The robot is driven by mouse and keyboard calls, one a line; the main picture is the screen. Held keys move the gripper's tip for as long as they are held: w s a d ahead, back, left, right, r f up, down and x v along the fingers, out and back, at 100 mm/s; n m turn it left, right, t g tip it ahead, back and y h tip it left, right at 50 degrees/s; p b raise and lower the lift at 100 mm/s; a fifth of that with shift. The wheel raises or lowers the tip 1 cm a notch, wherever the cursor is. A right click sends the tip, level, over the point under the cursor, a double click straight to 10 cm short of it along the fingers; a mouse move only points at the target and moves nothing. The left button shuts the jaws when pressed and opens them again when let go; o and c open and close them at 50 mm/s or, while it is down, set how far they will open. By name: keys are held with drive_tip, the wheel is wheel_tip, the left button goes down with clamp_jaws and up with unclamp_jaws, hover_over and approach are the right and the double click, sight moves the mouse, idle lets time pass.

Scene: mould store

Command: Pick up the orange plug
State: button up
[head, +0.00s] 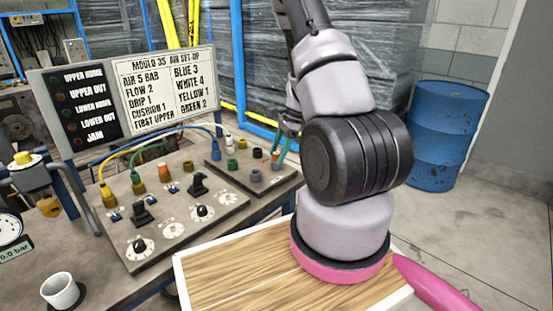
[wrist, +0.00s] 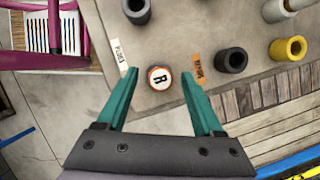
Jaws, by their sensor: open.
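The orange plug (wrist: 159,78) shows in the wrist view as a round cap with a white top marked with a dark letter and an orange-brown rim. It stands on a grey board (wrist: 185,25). My gripper (wrist: 157,73) is open, with one teal finger on each side of the plug and a gap on both sides. I cannot tell how far down the fingers reach beside it. In the head view the teal fingers (head: 280,146) are at the right end of the small board (head: 243,186), partly behind my arm.
Black sockets (wrist: 233,60) and a yellow one (wrist: 288,49) stand near the plug in the wrist view. A larger panel (head: 190,231) with knobs and cables lies to the left in the head view. A sign board (head: 160,85) stands behind it. A blue drum (head: 446,130) is at right.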

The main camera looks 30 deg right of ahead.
clamp_jaws()
